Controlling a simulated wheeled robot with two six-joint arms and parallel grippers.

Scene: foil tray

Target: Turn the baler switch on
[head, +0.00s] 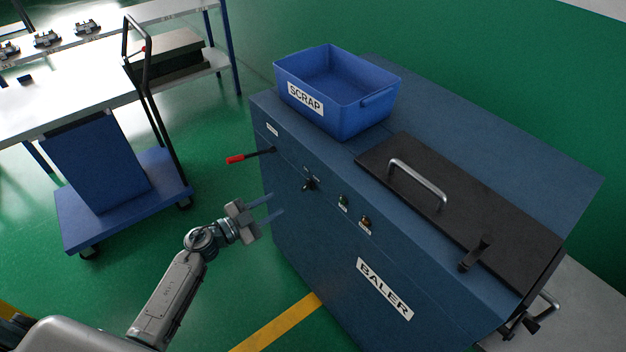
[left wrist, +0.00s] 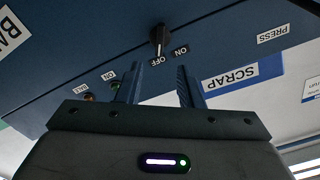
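The baler switch (head: 310,185) is a small black knob on the front face of the blue baler (head: 300,240). In the left wrist view the switch (left wrist: 159,38) has a pale mark that points toward the OFF label, with the ON label beside it. My left gripper (head: 279,203) is in front of the baler face, to the left of the switch in the head view. Its two fingers are apart with nothing between them. In the left wrist view the switch lies just beyond the fingertips (left wrist: 158,70), apart from them. My right gripper is not in view.
A red-handled lever (head: 236,159) sticks out left of the switch. A green lamp (head: 343,201) and an amber lamp (head: 365,221) sit to its right. A blue scrap bin (head: 360,118) and black lid (head: 460,205) are on top. A blue cart (head: 75,225) stands left.

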